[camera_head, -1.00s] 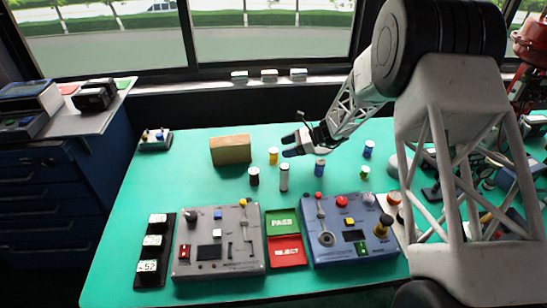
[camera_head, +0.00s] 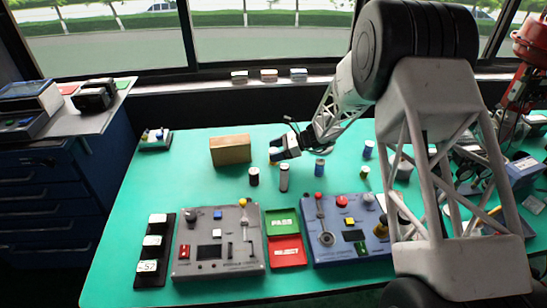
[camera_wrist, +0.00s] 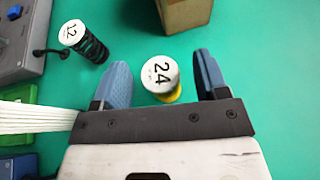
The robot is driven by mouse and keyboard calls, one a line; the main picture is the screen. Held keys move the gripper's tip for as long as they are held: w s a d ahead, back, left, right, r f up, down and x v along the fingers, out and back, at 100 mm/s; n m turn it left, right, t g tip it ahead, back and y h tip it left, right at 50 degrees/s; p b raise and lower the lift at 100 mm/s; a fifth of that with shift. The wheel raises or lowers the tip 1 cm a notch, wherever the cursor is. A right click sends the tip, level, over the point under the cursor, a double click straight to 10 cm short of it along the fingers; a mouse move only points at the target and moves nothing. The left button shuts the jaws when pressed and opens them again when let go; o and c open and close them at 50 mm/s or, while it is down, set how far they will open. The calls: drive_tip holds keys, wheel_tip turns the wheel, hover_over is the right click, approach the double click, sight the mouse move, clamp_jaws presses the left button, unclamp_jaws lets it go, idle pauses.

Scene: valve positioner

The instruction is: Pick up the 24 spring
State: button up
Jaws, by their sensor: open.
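The 24 spring (camera_wrist: 160,76) is a yellow spring with a white top cap marked 24. In the wrist view it stands between the two blue fingers of my gripper (camera_wrist: 161,66), with a gap on each side. My gripper is open and touches neither side of it as far as I can see. In the head view my gripper (camera_head: 286,152) is low over the green table, and it hides most of the yellow spring (camera_head: 273,158).
A black spring marked 12 (camera_wrist: 85,42) stands left of my gripper in the wrist view. A brown block (camera_head: 230,149) is close by at the left. Other springs stand around, including a blue one (camera_head: 319,168). PASS (camera_head: 282,222) and REJECT (camera_head: 288,251) trays lie in front.

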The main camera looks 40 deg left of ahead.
drive_tip(key=shift+x, duration=1.3)
drive_tip(key=c, duration=1.1)
drive_tip(key=shift+o, duration=0.2)
drive_tip(key=shift+r, duration=4.95)
